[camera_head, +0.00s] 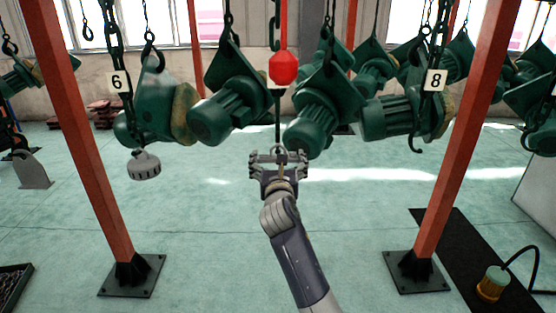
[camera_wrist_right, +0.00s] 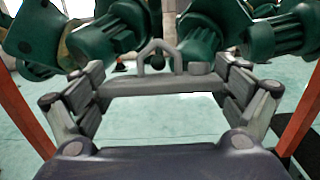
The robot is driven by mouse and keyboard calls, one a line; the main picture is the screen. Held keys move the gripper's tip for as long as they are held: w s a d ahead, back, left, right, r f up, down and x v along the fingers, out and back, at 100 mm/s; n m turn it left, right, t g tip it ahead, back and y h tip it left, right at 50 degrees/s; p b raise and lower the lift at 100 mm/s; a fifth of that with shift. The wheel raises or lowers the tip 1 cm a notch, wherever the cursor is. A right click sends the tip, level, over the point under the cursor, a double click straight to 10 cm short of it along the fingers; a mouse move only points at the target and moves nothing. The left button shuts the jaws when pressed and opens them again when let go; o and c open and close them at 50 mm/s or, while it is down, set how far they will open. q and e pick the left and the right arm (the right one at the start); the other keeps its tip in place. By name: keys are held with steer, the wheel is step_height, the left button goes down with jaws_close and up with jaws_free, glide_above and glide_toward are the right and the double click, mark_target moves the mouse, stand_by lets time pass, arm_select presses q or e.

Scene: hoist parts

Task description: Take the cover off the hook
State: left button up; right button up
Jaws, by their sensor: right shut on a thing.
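A grey cover (camera_wrist_right: 150,84) with an arched loop (camera_wrist_right: 160,48) on top sits between the fingers of my right gripper (camera_wrist_right: 165,95). My right gripper also shows in the head view (camera_head: 278,157), at the middle, shut on the cover. A dark hook (camera_head: 277,148) at the lower end of a thin dark rod comes down to the loop, below a red block (camera_head: 283,68). The wrist view shows a dark rounded bit at the loop; whether the hook still passes through it I cannot tell. My left gripper is out of view.
Green motor hoists (camera_head: 325,110) hang close behind and above my gripper. A grey round part (camera_head: 145,165) hangs at left under sign 6 (camera_head: 118,83). Red posts (camera_head: 90,150) (camera_head: 455,150) stand on both sides. The floor between them is clear.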

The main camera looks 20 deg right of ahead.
steer(key=shift+s+a+r, duration=0.1)
steer(key=shift+s+r, duration=0.1)
steer(key=shift+s, duration=0.15)
steer(key=shift+s, duration=0.1)
steer(key=shift+s+a+r, duration=0.15)
steer(key=shift+s, duration=0.3)
steer(key=shift+s+a+r, duration=0.1)
steer(key=shift+s+a, duration=0.05)
steer(key=shift+s, duration=0.25)
steer(key=f+v, duration=0.2)
steer(key=v, duration=0.9)
stand_by(0.5)
